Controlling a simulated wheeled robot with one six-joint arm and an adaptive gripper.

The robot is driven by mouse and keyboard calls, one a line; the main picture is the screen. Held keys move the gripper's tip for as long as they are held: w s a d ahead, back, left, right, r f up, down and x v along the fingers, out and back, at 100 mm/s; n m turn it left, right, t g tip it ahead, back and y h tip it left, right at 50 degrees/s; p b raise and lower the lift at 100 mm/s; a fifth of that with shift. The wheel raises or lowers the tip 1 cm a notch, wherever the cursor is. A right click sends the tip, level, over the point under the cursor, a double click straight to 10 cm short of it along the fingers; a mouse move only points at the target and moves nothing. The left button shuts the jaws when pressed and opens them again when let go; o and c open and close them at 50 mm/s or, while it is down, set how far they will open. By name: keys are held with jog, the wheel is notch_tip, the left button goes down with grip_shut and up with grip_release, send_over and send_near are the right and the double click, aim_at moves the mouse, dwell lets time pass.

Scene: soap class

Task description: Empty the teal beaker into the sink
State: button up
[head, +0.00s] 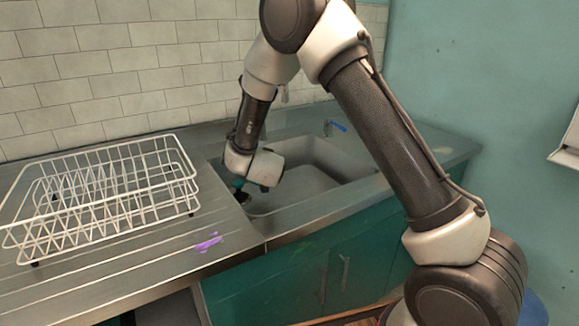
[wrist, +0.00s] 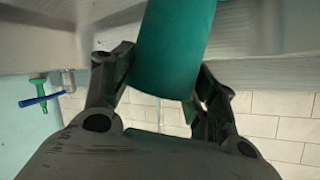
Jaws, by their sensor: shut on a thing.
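The teal beaker (wrist: 175,50) is between the two fingers of my gripper (wrist: 162,88) in the wrist view, and the fingers are shut on it. It leans a little in that view, and its upper end runs out of the picture. In the head view only a small teal bit of the beaker (head: 238,183) shows beside my gripper (head: 244,197), at the left side of the sink (head: 325,160). The beaker's mouth and any contents are hidden.
A white wire dish rack (head: 100,200) stands on the ribbed steel drainboard left of the sink. A purple smear (head: 208,243) marks the drainboard. A blue item (head: 338,127) is at the sink's back right. A tiled wall (head: 100,80) closes off the back.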

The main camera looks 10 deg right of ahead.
jog(key=d+r+m+y, duration=0.2)
jog(key=d+m+y, duration=0.3)
jog(key=m, duration=0.2)
jog(key=shift+d+r, duration=0.2)
jog(key=shift+d, duration=0.15)
dwell(0.5)
jog(key=shift+t, duration=0.3)
jog(key=shift+d+m+y, duration=0.3)
jog(key=shift+d, duration=0.25)
jog(key=shift+s+d+r+m+t+y, duration=0.1)
jog(key=shift+d+m+t+y, duration=0.15)
jog(key=shift+m, duration=0.3)
jog(key=shift+d+r+m+t+y, duration=0.1)
jog(key=shift+d+m+t+y, duration=0.1)
jog(key=shift+m+y, duration=0.25)
